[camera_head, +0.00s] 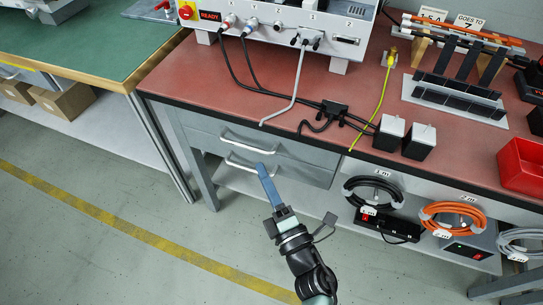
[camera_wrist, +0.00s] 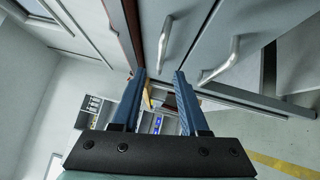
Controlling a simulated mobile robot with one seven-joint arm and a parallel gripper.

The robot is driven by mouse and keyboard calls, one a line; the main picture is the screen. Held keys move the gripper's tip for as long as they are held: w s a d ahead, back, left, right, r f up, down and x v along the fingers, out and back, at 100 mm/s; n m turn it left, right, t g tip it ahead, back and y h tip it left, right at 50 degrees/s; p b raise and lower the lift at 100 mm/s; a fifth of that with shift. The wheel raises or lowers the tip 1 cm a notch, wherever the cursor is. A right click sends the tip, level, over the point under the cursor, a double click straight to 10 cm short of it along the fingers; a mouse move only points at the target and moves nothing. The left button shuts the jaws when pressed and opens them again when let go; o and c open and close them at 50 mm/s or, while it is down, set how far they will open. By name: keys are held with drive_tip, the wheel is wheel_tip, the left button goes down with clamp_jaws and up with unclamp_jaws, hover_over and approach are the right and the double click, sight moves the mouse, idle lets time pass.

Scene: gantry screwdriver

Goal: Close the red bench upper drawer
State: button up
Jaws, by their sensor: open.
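The red bench's grey upper drawer (camera_head: 205,129) sits just under the bench top, with a pale bar handle (camera_head: 247,144). Its front looks close to flush in the head view; I cannot tell whether a small gap remains. My gripper (camera_head: 262,168) is in front of the drawers, its blue fingers near the right part of the handles. In the wrist view my gripper (camera_wrist: 159,78) is open and empty, with the upper handle (camera_wrist: 165,42) just above the space between the fingertips. I cannot tell whether a finger touches the drawer front.
The lower drawer's handle (camera_wrist: 222,62) is close beside my right finger in the wrist view. The red bench top (camera_head: 190,78) overhangs the drawers. A green bench (camera_head: 95,45) stands at left. The floor in front is clear.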

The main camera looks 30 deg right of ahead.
drive_tip(key=s, duration=0.3)
drive_tip(key=shift+s+a+f, duration=0.15)
drive_tip(key=shift+s+a, duration=0.05)
drive_tip(key=shift+s, duration=0.1)
drive_tip(key=w+d+r+m+t+h, duration=0.1)
drive_tip(key=w+r+m+h, duration=0.2)
drive_tip(key=r, duration=0.6)
drive_tip(key=w+r+m+t, duration=0.25)
drive_tip(key=w+r, duration=0.25)
drive_tip(key=r, duration=0.4)
drive_tip(key=w+a+r+m+t+h, duration=0.15)
drive_tip(key=r+m, duration=0.25)
drive_tip(key=r, duration=0.6)
drive_tip(key=a+r+m+h, duration=0.1)
drive_tip(key=a+r+m, duration=0.25)
drive_tip(key=r, duration=0.55)
drive_tip(key=s+a+r+m+t+y, duration=0.25)
drive_tip(key=s+a+r+y, duration=0.2)
drive_tip(key=a+r, duration=0.4)
drive_tip(key=s+a+r+m+t+y, duration=0.1)
drive_tip(key=s+a+r+m+y, duration=0.35)
drive_tip(key=r, duration=0.75)
wheel_tip(320, 180, up, 31)
drive_tip(key=s+n+h+p, duration=0.1)
drive_tip(key=p, duration=3)
drive_tip(key=shift+n+p, duration=0.3)
drive_tip(key=shift+n, duration=0.1)
drive_tip(key=shift+s+a+r+g, duration=0.1)
drive_tip(key=shift+g, duration=0.15)
